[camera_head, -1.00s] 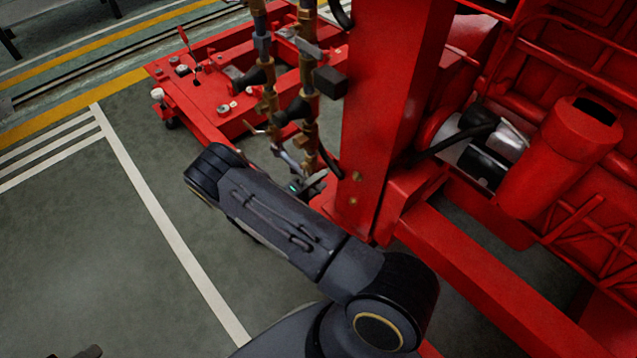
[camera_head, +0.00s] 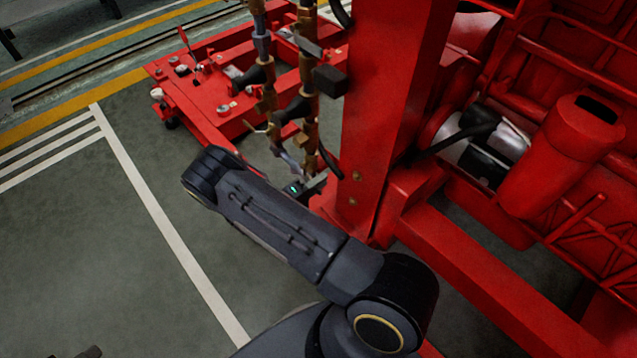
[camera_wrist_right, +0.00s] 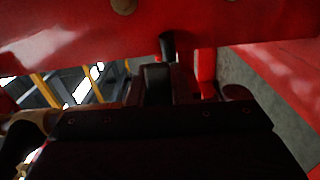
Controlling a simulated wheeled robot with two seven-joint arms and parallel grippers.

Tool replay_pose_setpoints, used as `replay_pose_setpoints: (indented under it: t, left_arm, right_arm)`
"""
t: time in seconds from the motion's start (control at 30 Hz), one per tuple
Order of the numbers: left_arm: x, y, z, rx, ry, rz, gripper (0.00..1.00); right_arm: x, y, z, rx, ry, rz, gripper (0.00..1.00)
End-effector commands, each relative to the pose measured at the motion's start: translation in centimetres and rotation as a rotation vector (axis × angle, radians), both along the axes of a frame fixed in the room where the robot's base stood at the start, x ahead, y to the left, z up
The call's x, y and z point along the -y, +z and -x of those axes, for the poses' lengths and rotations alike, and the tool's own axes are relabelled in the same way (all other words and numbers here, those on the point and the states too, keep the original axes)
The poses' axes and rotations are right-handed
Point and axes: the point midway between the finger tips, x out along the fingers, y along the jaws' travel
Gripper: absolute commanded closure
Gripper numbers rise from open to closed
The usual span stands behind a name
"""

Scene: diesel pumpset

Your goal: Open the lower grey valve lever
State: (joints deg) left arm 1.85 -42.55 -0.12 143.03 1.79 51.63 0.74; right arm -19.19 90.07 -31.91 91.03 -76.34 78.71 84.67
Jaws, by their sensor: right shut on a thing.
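The lower grey valve lever (camera_head: 290,163) is a small slanted grey bar at the lower end of the brass pipes, left of the red post. My right gripper (camera_head: 303,187) is at its lower end, mostly hidden behind my dark forearm. In the right wrist view my gripper (camera_wrist_right: 168,88) is shut, and the dark rounded end of a handle (camera_wrist_right: 167,46) sticks out between the fingers. This fits the lower grey lever, though the contact itself is dark.
The brass pipes (camera_head: 308,105) carry another grey lever (camera_head: 308,46) higher up and a black block (camera_head: 330,81). The thick red post (camera_head: 385,110) stands close right of the gripper. A red base frame (camera_head: 215,95) lies behind.

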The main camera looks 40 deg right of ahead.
Motion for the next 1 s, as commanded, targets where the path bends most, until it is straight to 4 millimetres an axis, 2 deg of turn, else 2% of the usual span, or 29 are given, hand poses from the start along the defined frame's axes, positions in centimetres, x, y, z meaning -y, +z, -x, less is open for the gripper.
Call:
replay_pose_setpoints:
  t: [0.5,0.7,1.0]
  left_arm:
    - [0.0,-4.7,0.0,0.0,0.0,0.0,0.64]
    - [0.0,-5.9,0.0,0.0,0.0,0.0,0.64]
    - [0.0,-6.6,0.0,0.0,0.0,0.0,0.64]
  right_arm:
    - [-0.1,-3.1,-0.7,0.359,0.003,-0.028,1.0]
    - [-0.2,-3.7,-1.1,0.475,0.003,-0.038,1.0]
    - [-0.2,-4.1,-1.4,0.559,0.002,-0.045,1.0]
